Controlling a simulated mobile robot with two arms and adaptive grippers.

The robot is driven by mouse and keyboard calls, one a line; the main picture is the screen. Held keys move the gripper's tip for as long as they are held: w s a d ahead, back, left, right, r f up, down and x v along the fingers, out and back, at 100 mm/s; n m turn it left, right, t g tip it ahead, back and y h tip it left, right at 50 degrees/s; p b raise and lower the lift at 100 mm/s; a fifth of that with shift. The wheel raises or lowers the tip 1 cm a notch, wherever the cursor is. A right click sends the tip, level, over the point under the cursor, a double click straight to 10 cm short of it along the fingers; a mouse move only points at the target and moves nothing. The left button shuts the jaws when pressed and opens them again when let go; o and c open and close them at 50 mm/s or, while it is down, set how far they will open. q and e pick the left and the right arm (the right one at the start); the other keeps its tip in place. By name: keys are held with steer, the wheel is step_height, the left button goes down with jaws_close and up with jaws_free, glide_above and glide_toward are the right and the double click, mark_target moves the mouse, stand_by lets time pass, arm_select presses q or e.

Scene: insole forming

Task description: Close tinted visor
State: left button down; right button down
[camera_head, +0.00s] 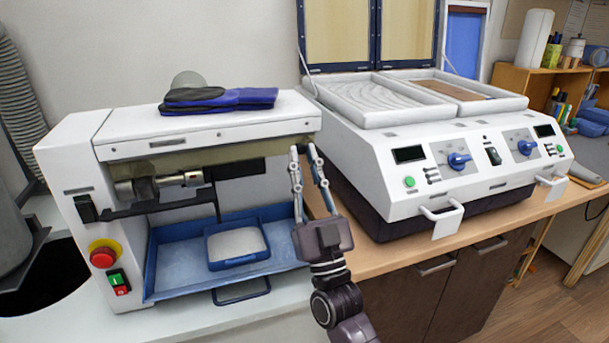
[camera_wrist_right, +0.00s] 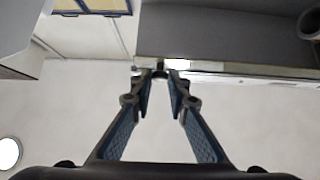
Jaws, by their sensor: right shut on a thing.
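The tinted visor (camera_head: 225,152) is an olive, see-through strip under the front edge of the white machine's top on the left. It is raised, and the space below it is open. My right gripper (camera_head: 303,148) points upward at the right end of the visor, its fingertips close together. In the right wrist view the fingertips (camera_wrist_right: 159,72) meet at the lower edge of a dark grey panel (camera_wrist_right: 235,30). The small part pinched there is hard to make out; it appears to be the visor's edge. My left gripper is not in view.
A blue tray (camera_head: 180,275) with a smaller blue container (camera_head: 238,262) lies under the machine opening. Blue-and-black insoles (camera_head: 220,100) lie on top. A white forming press (camera_head: 400,150) with an open lid stands to the right of my right gripper.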

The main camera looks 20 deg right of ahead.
steer(key=shift+r, duration=0.1)
steer(key=c, duration=1.9)
jaws_free()
steer(key=v, duration=1.2)
steer(key=shift+w, duration=0.1)
